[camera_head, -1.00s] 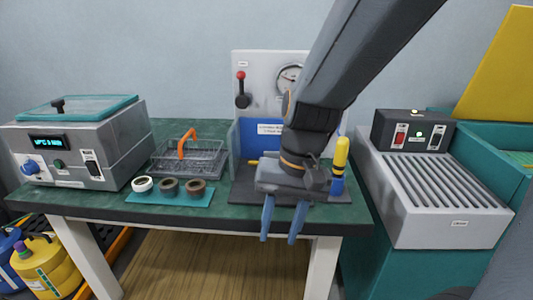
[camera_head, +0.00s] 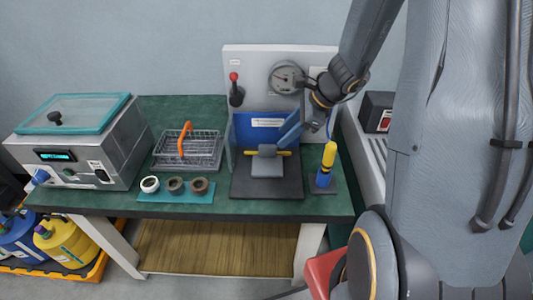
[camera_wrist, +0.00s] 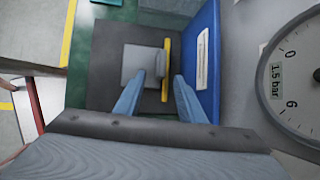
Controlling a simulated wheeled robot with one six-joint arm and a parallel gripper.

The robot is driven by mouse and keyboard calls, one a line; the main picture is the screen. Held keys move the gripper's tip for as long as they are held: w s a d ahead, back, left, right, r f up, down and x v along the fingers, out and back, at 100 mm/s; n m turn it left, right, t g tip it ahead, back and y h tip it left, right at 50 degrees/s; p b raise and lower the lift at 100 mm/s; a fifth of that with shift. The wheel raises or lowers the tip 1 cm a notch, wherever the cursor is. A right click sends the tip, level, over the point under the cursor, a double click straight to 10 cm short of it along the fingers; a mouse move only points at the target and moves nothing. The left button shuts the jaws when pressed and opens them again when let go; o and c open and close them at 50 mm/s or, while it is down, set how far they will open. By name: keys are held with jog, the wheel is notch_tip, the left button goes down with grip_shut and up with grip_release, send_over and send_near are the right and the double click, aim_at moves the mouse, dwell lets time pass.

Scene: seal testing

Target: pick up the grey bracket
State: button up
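The grey bracket (camera_head: 267,168) lies on the dark base plate (camera_head: 238,187) of the test fixture, in front of its blue panel (camera_head: 262,130). A yellow bar (camera_head: 284,153) runs across behind or through its raised part. In the wrist view the bracket (camera_wrist: 138,66) shows as a flat grey plate with a rounded raised part against the yellow bar (camera_wrist: 166,68). My gripper (camera_head: 287,138) is above and to the right of the bracket. In the wrist view its two blue fingers (camera_wrist: 160,76) are apart with nothing held, pointing toward the bracket.
A pressure gauge (camera_head: 286,77) and a red-knobbed lever (camera_head: 236,90) are on the fixture's back panel. A yellow-and-blue tool (camera_head: 327,165) stands right of the base plate. Several rings lie on a teal mat (camera_head: 150,198), beside a wire basket (camera_head: 203,151).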

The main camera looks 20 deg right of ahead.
aim_at(270, 146)
jog(key=shift+p+x, duration=0.65)
jog(key=shift+x, duration=3.05)
jog(key=shift+w+a+r, duration=0.15)
jog(key=shift+w+a, duration=0.05)
jog(key=shift+c, duration=0.2)
grip_shut()
